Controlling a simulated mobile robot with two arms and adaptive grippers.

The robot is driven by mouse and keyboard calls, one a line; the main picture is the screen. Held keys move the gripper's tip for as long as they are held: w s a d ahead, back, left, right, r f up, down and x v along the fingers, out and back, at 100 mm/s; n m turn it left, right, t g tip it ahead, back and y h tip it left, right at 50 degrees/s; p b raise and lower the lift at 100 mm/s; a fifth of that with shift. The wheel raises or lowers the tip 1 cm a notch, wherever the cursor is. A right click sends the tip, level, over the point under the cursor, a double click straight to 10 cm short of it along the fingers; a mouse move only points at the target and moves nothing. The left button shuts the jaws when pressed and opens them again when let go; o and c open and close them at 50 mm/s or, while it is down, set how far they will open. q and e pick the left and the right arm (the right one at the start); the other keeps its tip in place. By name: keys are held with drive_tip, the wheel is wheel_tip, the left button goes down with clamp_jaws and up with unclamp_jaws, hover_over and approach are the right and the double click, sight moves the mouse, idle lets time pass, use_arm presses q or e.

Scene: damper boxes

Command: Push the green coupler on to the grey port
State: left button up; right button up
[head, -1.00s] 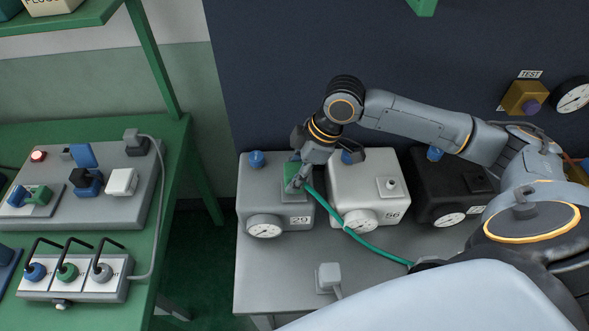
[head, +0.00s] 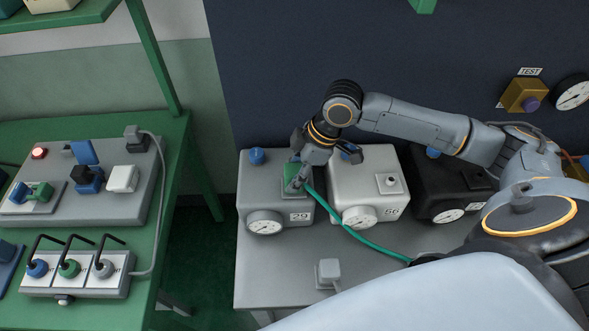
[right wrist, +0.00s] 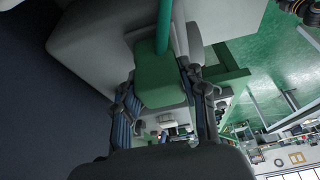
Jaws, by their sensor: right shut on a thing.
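The green coupler (head: 291,172) is in my right gripper (head: 294,186), over the top of the grey box (head: 260,213) marked 29. A green hose (head: 352,235) runs from the coupler to the right. In the right wrist view the coupler (right wrist: 160,78) sits between the two fingers, with the hose (right wrist: 165,25) leaving it. The grey port is hidden under the coupler and fingers, so I cannot tell how far the coupler is seated on it. My left gripper is not in view.
A white box (head: 362,170) marked 56 and a black box (head: 432,181) stand to the right on the grey table (head: 262,285). A grey plug (head: 329,274) lies in front. A green bench (head: 178,150) with switch panels is on the left.

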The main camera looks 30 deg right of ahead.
drive_tip(key=shift+w+f, duration=0.1)
idle(0.6)
drive_tip(key=o, duration=1.4)
drive_tip(key=shift+c, duration=0.2)
drive_tip(key=shift+f, duration=0.1)
drive_tip(key=v, duration=1.2)
